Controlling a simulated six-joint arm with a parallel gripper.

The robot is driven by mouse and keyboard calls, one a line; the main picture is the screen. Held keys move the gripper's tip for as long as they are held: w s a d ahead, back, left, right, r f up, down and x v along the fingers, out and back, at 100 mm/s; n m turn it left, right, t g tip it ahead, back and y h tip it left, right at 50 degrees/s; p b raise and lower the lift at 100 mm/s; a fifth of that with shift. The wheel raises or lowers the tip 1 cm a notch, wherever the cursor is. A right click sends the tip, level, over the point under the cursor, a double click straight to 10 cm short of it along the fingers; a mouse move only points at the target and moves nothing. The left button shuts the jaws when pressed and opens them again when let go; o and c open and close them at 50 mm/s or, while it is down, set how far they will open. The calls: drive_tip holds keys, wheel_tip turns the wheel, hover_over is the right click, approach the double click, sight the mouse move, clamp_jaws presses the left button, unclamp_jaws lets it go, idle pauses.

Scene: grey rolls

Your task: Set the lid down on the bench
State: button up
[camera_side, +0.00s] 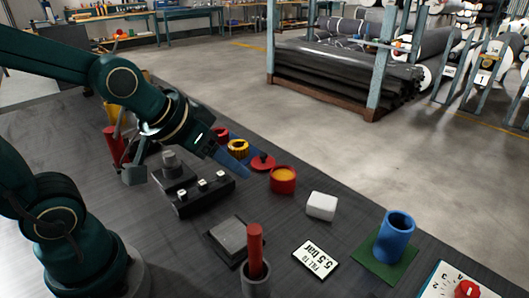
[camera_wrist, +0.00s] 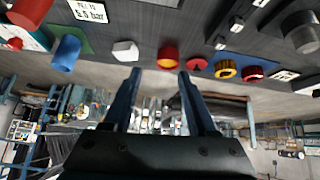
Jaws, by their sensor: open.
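The lid (camera_side: 262,161) is a flat red disc with a small knob. It lies on the dark bench (camera_side: 150,240), just left of an open red pot (camera_side: 283,179) with yellow-orange contents. In the wrist view the lid (camera_wrist: 197,64) shows just past one fingertip, beside the red pot (camera_wrist: 168,57). My gripper (camera_side: 238,161) has blue fingers and is left of the lid in the side view. In the wrist view its fingers (camera_wrist: 160,80) are wide apart with nothing between them. Their exact height above the bench is hard to tell.
A yellow ring-shaped part (camera_side: 238,147) and a red one (camera_side: 221,134) stand behind my gripper. A black block with white knobs (camera_side: 198,192) is in front. A white block (camera_side: 321,206), a label plate (camera_side: 315,260) and a blue cup (camera_side: 396,236) on a green mat are to the right.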

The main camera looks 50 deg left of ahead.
drive_tip(key=s+d+r+m+g, duration=0.1)
drive_tip(key=s, duration=0.7)
drive_tip(key=shift+s+g, duration=0.35)
drive_tip(key=shift+g, duration=0.05)
